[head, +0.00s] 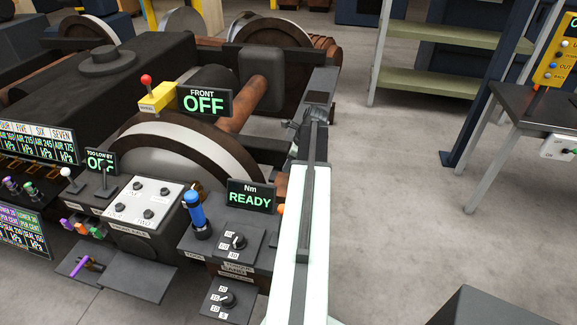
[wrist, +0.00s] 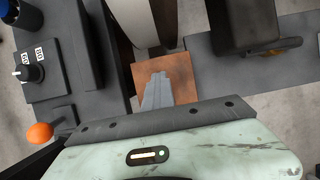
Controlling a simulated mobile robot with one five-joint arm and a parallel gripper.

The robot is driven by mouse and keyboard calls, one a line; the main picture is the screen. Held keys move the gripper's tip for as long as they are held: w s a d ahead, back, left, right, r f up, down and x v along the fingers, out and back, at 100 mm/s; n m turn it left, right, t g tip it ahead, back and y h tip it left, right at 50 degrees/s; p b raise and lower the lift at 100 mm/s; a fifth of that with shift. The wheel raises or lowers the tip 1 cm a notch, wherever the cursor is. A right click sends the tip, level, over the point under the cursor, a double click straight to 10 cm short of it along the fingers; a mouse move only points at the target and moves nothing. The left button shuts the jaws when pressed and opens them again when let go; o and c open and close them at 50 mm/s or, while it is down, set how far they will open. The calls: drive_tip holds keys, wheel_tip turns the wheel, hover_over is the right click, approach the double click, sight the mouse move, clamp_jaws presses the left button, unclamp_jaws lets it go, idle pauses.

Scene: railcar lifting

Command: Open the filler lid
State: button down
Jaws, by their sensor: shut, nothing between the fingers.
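My gripper (head: 308,115) is at the far end of my arm in the head view, right of the railcar wheel. In the wrist view my gripper (wrist: 157,90) is shut and empty, its grey fingers over a rusty brown plate (wrist: 183,75). I cannot tell if they touch. No part in view is clearly marked as the filler lid. A dark casing (head: 140,85) at the upper left in the head view carries a round raised cap (head: 106,55); I cannot tell whether that is the lid. My gripper is well apart from it.
A control bench with switches (head: 145,203), a blue-handled tool (head: 197,212) and a READY display (head: 250,196) stands left of my arm. An orange knob (wrist: 40,132) is near my wrist. A shelf (head: 450,40) and side table (head: 530,110) stand right. Floor between is clear.

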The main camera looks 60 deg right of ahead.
idle(0.8)
drive_tip(key=c, duration=1.1)
unclamp_jaws()
drive_tip(key=shift+r, duration=0.1)
drive_tip(key=p+v, duration=0.7)
drive_tip(key=shift+s+d+r, duration=0.1)
drive_tip(key=shift+s+r, duration=0.05)
drive_tip(key=shift+r, duration=0.15)
drive_tip(key=shift+c, duration=0.2)
